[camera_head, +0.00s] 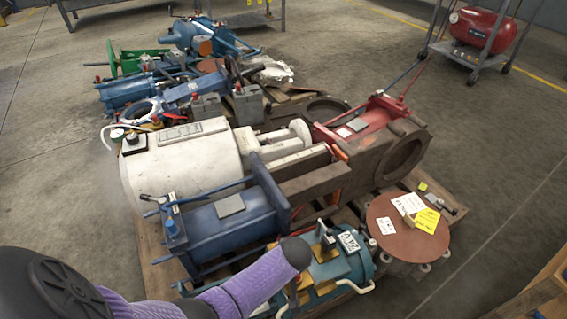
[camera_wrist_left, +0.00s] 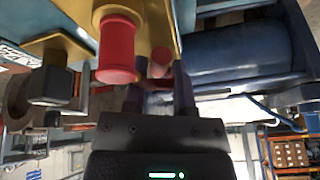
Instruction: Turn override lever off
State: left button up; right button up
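A teal machine (camera_head: 345,268) with yellow plates and a black upright piece (camera_head: 325,236) sits at the pallet's front edge. My left arm, in a purple sleeve, reaches in from the lower left and ends beside it; its gripper is hidden in the head view. In the left wrist view, the left gripper (camera_wrist_left: 160,82) has two dark fingers with a gap between them. A thick red knob (camera_wrist_left: 117,48) hangs from a yellow bracket just left of the fingers. A smaller red cylinder (camera_wrist_left: 160,63) shows near the fingertips; contact cannot be told. Which red part is the override lever is unclear. My right gripper is out of view.
A blue machine (camera_head: 230,220) and a large white cylinder (camera_head: 180,165) lie close behind the arm. A brown round flange (camera_head: 380,222) with paper tags stands at the right. A red compressor (camera_head: 482,28) rests on a cart.

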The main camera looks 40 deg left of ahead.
pick_arm(q)
grip_shut()
